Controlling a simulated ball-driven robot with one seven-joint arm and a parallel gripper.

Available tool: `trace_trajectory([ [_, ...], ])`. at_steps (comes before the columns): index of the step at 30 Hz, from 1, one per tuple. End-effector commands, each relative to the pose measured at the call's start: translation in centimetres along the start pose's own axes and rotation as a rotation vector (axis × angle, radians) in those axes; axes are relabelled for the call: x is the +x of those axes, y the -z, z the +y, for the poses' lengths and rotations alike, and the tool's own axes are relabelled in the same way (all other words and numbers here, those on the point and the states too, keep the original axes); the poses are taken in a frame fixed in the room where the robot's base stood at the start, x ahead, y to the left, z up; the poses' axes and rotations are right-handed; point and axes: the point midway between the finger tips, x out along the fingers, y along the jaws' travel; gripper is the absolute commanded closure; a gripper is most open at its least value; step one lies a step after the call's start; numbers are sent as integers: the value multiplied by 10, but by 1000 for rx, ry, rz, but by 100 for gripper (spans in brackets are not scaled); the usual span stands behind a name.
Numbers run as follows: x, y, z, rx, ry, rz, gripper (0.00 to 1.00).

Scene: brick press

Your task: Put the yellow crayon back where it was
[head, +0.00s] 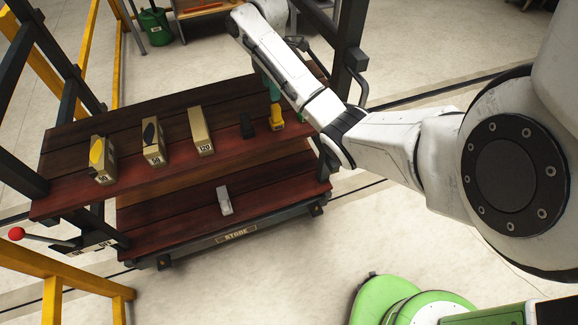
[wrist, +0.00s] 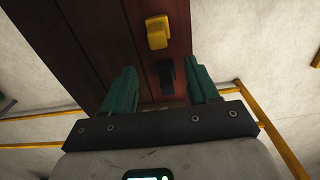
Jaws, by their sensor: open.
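A short yellow piece (head: 276,120) stands at the right end of the upper wooden shelf, and a yellow piece (wrist: 157,32) also shows in the wrist view, beyond my fingertips. A yellow oval (head: 97,152) shows on the leftmost tan block. I cannot tell which of these is the yellow crayon. My gripper (head: 272,90) has teal fingers, close above the short yellow piece in the head view. In the wrist view my gripper (wrist: 161,78) is open and nothing is held. A small black piece (wrist: 165,75) shows between the fingers, below them on the shelf.
The upper shelf (head: 75,195) also holds tan blocks (head: 153,143) and (head: 201,131) and a black piece (head: 247,125). A grey-white piece (head: 224,200) lies on the lower shelf. Dark posts and yellow rails stand around the rack. A red-knobbed lever (head: 16,233) sticks out at left.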

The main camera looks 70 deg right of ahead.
Motion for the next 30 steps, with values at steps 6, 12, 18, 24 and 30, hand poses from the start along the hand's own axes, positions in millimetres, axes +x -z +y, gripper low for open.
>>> trace_trajectory([
  [6, 51, 102, -68, 79, 7, 95, 41],
  [12, 96, 167, -173, 255, 34, 160, 41],
  [18, 124, 168, -277, 457, 51, 149, 41],
  [24, 128, 123, -349, 639, 9, 97, 41],
  [30, 118, 86, -374, 740, -50, 66, 41],
])
